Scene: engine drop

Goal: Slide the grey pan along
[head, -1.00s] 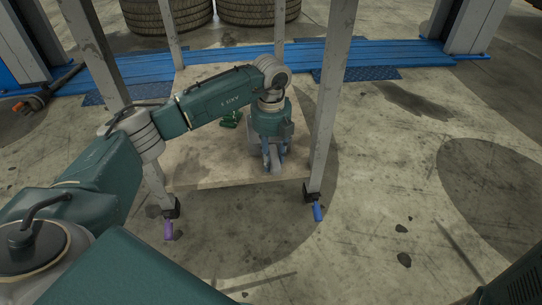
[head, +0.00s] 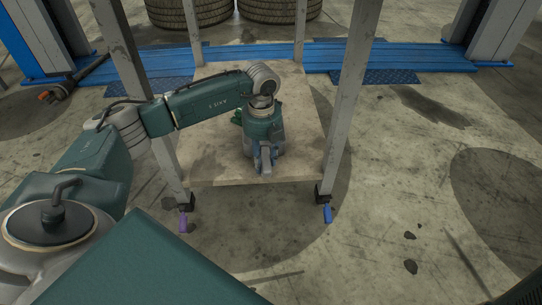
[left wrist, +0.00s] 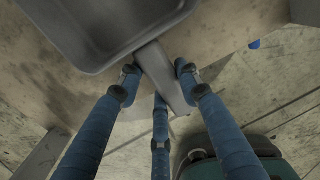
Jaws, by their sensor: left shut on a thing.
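The grey pan (left wrist: 95,28) fills the upper left of the left wrist view, lying on the board of the trolley. Its handle (left wrist: 163,75) reaches down and right between the blue fingers of my left gripper (left wrist: 158,82). The gripper is shut on that handle. In the head view my left gripper (head: 264,158) is low over the front part of the trolley's lower board (head: 300,150). The pan cannot be made out there, with my arm in the way. My right gripper is not in view.
Tyres (head: 190,10) and a blue lift base (head: 400,55) stand behind. Floor to the right is clear.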

